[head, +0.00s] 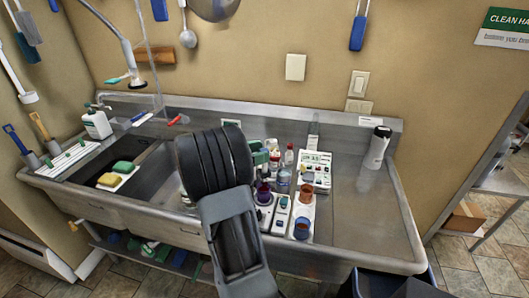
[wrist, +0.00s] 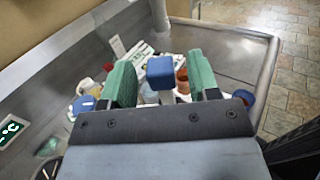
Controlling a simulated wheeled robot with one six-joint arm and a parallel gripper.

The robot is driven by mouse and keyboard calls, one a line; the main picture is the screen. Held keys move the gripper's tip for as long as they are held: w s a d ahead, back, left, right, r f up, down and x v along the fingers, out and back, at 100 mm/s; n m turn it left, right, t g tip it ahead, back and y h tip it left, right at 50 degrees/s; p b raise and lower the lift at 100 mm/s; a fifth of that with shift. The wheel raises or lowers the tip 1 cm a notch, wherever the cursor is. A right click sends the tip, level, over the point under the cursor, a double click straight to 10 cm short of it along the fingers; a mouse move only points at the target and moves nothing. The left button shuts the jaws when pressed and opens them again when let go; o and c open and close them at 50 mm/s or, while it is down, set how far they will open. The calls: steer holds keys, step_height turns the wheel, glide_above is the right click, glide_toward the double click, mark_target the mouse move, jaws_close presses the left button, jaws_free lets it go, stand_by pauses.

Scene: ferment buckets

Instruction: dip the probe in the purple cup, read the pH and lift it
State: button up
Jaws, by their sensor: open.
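The purple cup (head: 263,193) stands on the counter in the head view, just below and right of my gripper (head: 262,156). I cannot pick it out in the wrist view. My gripper's green fingers (wrist: 162,84) are open in the wrist view. A blue block (wrist: 160,72) shows between them with a gap on each side; it may be the probe's handle, but I cannot tell. A white pH meter panel (head: 316,170) with buttons stands behind the cups. My arm hides part of the counter left of the cups.
An orange-brown cup (head: 305,194) and a blue cup (head: 302,228) stand right of the purple cup. Small bottles (head: 289,156) stand behind. Sponges (head: 122,168) lie by the sink at left.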

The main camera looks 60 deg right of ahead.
steer(key=b+v, duration=0.2)
steer(key=v, duration=1)
